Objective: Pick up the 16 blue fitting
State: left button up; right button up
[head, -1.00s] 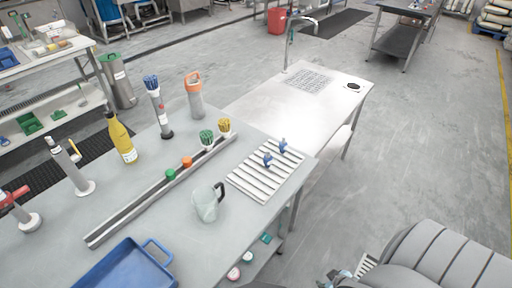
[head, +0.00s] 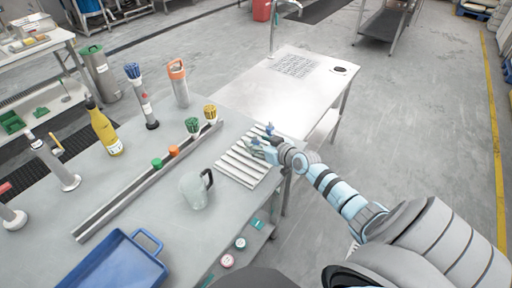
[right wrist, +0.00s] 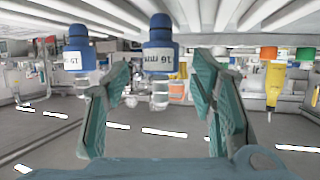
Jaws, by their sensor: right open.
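Two small blue fittings stand on the white slatted rack (head: 240,166) at the workbench's right end. In the head view one fitting (head: 270,129) shows just beyond my right gripper (head: 260,148); the gripper partly covers that area. The right wrist view looks upside down. There a blue fitting with a white label that seems to read 16 mm (right wrist: 160,52) lies between the two open teal fingers (right wrist: 162,85), with a visible gap on each side. My left gripper is not in view.
A glass jug (head: 194,190) stands left of the rack. A grey rail (head: 125,200) with green and orange caps runs along the bench. A blue tray (head: 120,262) is at the front. The steel table (head: 265,90) behind is mostly clear.

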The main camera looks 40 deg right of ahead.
jog(key=shift+b+x, duration=0.45)
jog(key=shift+x, duration=0.45)
jog(key=shift+w+a+f, duration=0.1)
jog(key=shift+w, duration=0.2)
grip_shut()
